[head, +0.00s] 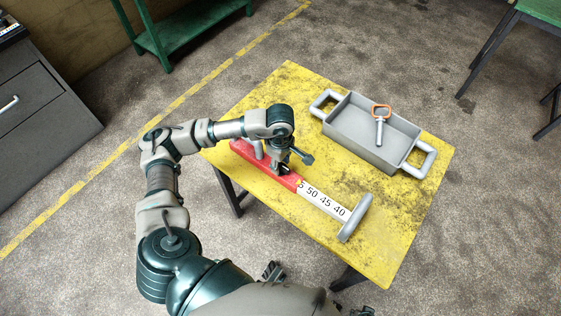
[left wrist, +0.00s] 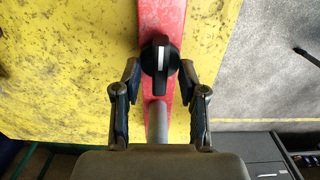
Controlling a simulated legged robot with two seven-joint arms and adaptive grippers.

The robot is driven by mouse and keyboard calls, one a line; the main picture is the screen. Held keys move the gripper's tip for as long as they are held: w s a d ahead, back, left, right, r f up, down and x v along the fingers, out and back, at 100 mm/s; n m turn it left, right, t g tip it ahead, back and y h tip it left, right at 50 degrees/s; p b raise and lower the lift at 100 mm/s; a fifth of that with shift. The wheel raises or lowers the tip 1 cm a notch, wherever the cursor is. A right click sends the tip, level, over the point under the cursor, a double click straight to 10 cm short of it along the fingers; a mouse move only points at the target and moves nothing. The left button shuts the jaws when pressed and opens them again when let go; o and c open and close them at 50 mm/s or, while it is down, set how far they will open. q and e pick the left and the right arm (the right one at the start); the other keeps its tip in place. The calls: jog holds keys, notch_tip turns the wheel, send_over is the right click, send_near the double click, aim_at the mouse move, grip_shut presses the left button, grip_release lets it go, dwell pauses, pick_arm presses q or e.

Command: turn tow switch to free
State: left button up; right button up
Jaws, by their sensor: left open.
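My left gripper (head: 284,163) hangs over the jack. In the left wrist view its two fingers (left wrist: 159,92) are spread wide on either side, with the knob centred between them and clear of both. The head view hides the knob behind my gripper.
A grey tray (head: 350,122) with two handles stands on the yellow table (head: 385,240), holding an orange-ringed pin (head: 380,122). A grey cabinet (head: 40,100) is at the left and a green bench (head: 180,38) behind. The table's front right is bare.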

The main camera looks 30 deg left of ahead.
pick_arm(q)
notch_tip(320, 180, up, 12)
dwell(0.4)
jog(key=shift+w+f, duration=0.1)
dwell(0.3)
